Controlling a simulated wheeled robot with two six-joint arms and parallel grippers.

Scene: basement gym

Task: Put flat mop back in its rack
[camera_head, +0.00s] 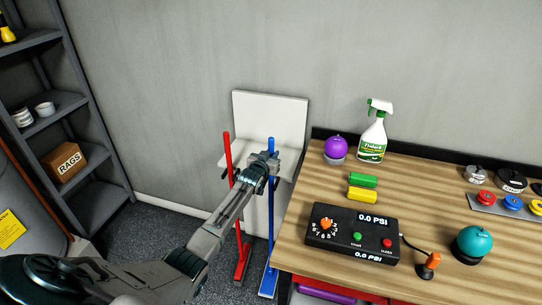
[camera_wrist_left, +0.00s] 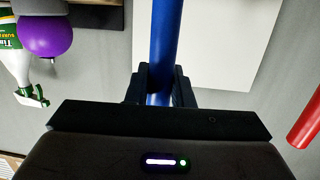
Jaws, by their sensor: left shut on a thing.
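A blue flat mop (camera_head: 271,220) stands upright, its flat head (camera_head: 268,284) low by the floor beside the bench; I cannot tell whether it touches the floor. My left gripper (camera_head: 266,164) is shut on the upper part of its handle. The left wrist view shows the fingers (camera_wrist_left: 160,88) around the blue handle (camera_wrist_left: 164,35). A white rack (camera_head: 270,113) with a back panel and a ledge is on the wall behind the handle. The gripper hides part of the ledge. My right gripper is not in view.
A red mop (camera_head: 228,150) stands upright left of the blue one, by the rack. The wooden workbench (camera_head: 405,185) is close on the right, holding a spray bottle (camera_head: 373,135), purple ball (camera_head: 336,147) and pressure box (camera_head: 353,233). A dark shelf (camera_head: 75,120) is at left.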

